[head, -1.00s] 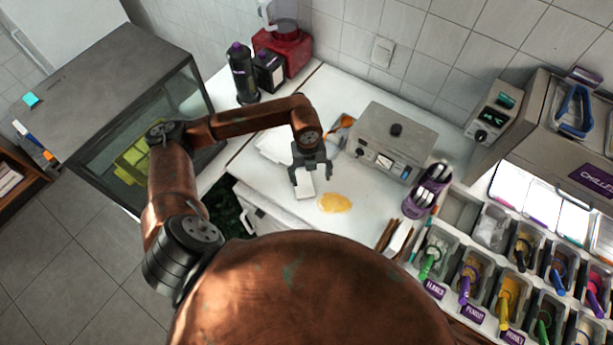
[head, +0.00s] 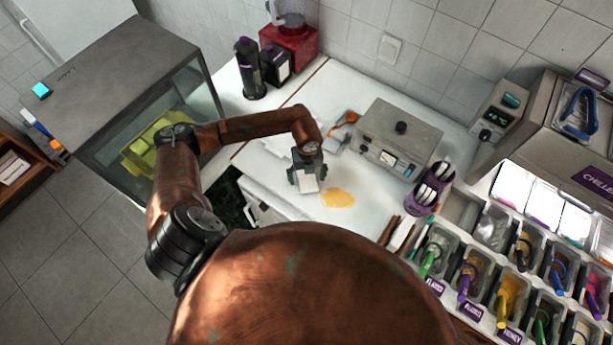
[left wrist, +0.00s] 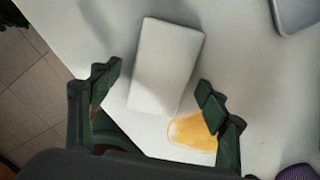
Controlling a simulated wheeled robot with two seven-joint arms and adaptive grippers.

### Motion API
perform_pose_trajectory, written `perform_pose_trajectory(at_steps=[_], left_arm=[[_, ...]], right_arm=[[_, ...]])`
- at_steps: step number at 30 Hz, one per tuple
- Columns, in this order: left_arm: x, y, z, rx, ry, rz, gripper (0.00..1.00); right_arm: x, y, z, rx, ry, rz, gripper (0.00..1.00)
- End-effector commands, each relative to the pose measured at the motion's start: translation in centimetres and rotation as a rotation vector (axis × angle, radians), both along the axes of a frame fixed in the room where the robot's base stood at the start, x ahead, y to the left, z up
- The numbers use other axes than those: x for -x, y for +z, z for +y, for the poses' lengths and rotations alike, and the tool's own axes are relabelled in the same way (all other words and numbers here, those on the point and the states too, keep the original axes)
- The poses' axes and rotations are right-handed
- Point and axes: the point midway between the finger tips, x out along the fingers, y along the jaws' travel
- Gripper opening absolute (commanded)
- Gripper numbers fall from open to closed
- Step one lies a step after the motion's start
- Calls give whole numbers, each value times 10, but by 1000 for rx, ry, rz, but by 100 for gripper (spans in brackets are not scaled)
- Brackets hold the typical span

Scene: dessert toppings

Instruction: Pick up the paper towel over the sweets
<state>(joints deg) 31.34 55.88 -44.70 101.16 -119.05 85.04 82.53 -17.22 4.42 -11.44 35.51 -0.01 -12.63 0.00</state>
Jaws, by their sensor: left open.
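A white, flat rectangular piece (head: 309,185), which looks like the folded paper towel, lies on the white counter. It also shows in the left wrist view (left wrist: 165,62), tilted, between and beyond the fingers. My left gripper (head: 306,178) is open and empty above it, its fingers to either side; in the left wrist view (left wrist: 159,80) a gap shows on both sides of the towel. A yellow-orange spill (head: 338,197) lies just right of it and shows partly behind the right finger in the left wrist view (left wrist: 190,132). My right gripper is out of view.
A grey appliance (head: 398,138) stands behind and right of the towel, with a purple holder (head: 430,190) beside it. Topping bins with coloured spoons (head: 505,295) fill the right. Black bottles (head: 250,68) stand at the back left. A glass-fronted cabinet (head: 130,85) is at left.

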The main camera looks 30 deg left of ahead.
Motion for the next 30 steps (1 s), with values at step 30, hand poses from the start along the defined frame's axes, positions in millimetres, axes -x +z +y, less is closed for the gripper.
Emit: perform_pose_trajectory(at_steps=[30], left_arm=[[-1, 20, 0, 1, -1, -3, 33]], right_arm=[[0, -5, -5, 5, 3, -1, 28]])
